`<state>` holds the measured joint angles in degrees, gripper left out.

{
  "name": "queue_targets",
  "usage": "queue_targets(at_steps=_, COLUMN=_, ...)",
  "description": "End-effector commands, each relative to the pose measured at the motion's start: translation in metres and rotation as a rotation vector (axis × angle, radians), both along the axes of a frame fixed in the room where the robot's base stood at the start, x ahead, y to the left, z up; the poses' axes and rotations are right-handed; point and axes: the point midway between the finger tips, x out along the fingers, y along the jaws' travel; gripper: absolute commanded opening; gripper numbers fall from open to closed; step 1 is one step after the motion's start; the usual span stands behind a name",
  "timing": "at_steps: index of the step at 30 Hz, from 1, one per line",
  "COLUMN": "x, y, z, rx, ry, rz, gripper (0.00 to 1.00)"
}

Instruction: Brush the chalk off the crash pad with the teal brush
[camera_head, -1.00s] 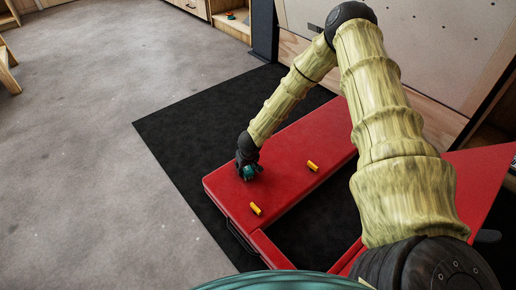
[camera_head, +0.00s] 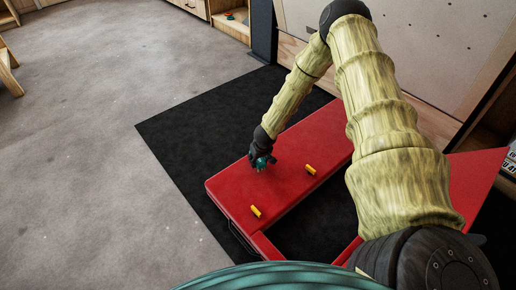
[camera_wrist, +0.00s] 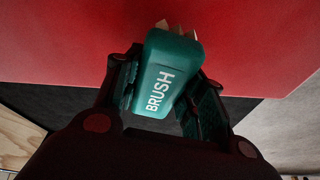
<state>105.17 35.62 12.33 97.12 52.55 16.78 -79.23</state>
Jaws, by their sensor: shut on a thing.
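The red crash pad (camera_head: 236,189) lies on a black mat. My gripper (camera_head: 261,154) is above the pad's far left part, shut on the teal brush (camera_head: 262,164). In the wrist view the brush (camera_wrist: 160,75) sits between the two fingers, with the word BRUSH on its body and pale bristles at the top edge against the red pad. I cannot tell whether the bristles touch the pad. I make out no chalk marks on the pad; my arm hides part of it.
The black mat (camera_head: 185,130) and grey floor (camera_head: 95,170) to the left are clear. A pale wall panel (camera_head: 425,50) stands behind.

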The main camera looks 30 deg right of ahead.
Motion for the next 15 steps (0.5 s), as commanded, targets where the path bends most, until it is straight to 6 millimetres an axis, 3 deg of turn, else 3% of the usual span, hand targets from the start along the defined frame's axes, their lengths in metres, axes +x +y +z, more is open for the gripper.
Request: queue_targets(at_steps=15, x=-0.003, y=-0.001, z=0.049, rx=0.000, ry=0.003, rz=-0.001, gripper=0.14)
